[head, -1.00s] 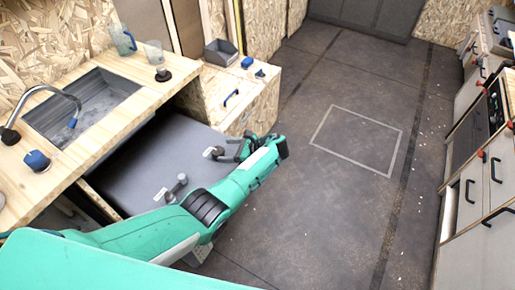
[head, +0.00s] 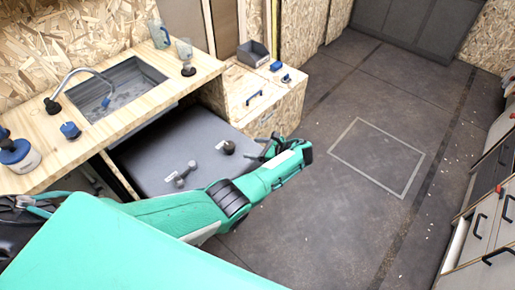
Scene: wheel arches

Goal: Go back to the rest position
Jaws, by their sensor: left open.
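My left arm comes in from the lower left and reaches across the middle of the head view. Its gripper (head: 266,146) is at the far part of the arm, open, with no object seen between the fingers. It is near the right edge of a grey panel (head: 165,135) under the wooden counter. Two small knob-like pieces show on this panel, a near one (head: 181,174) and a far one (head: 226,147). The gripper appears a little to the right of the far one; I cannot tell whether they touch. My right gripper is not in view.
A wooden counter (head: 135,104) with a sink (head: 115,88) and glasses runs along the left. A wooden cabinet (head: 268,97) with a grey bin (head: 253,53) stands behind the gripper. Drawer fronts (head: 487,212) line the right edge. The floor between (head: 375,155) is clear.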

